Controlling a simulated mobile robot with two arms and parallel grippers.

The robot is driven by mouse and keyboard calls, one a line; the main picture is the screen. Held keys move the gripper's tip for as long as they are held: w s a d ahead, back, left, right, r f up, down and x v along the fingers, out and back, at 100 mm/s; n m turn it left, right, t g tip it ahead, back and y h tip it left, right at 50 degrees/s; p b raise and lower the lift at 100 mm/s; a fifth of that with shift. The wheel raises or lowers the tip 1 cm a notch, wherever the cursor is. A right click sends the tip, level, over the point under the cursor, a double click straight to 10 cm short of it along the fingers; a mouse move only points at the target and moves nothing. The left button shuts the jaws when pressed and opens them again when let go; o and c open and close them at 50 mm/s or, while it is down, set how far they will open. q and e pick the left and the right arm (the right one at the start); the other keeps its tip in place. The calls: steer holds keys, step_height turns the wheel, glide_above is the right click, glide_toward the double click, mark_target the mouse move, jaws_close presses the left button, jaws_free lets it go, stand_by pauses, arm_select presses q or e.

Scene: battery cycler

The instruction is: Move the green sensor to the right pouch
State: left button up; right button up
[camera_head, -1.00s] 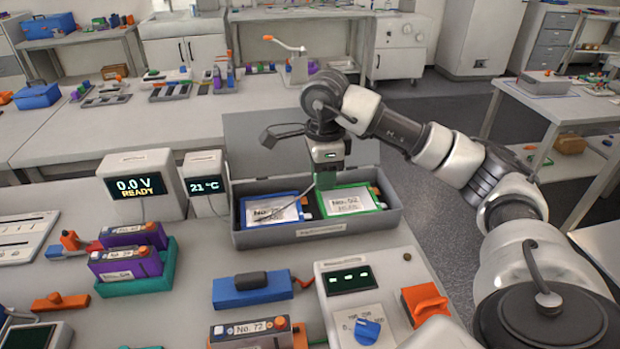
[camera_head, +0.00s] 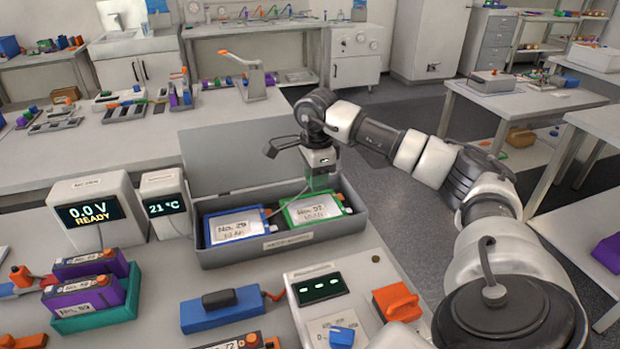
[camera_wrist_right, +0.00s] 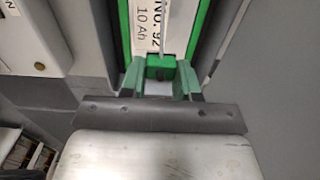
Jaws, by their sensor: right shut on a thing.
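My right gripper (camera_head: 319,184) has green fingers and points down over the far part of the right pouch (camera_head: 313,211). It is shut on the green sensor (camera_wrist_right: 160,68), a small green block between the fingertips (camera_wrist_right: 160,80) in the right wrist view. A thin cable runs from the sensor. The right pouch has a green edge and a white label, and also shows in the right wrist view (camera_wrist_right: 146,22). The left pouch (camera_head: 235,226), with a blue edge, lies beside it in the grey box (camera_head: 285,243). Whether the sensor touches the right pouch is unclear. My left gripper is out of view.
The box's raised lid (camera_head: 240,155) stands behind the pouches. A voltage display (camera_head: 90,212) and a temperature display (camera_head: 165,205) stand left of the box. A blue device (camera_head: 222,308) and a dial panel (camera_head: 320,290) are in front.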

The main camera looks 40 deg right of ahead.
mark_target(315, 207)
steer(key=shift+f+b, duration=1.85)
steer(key=shift+f, duration=0.7)
steer(key=shift+p, duration=0.35)
steer(key=shift+f+b, duration=0.4)
steer(key=shift+f, duration=0.2)
steer(key=o, duration=1.1)
steer(key=shift+c, duration=0.2)
steer(key=shift+r, duration=0.1)
step_height(315, 207, up, 10)
steer(key=shift+f, duration=0.25)
steer(key=shift+r, duration=0.6)
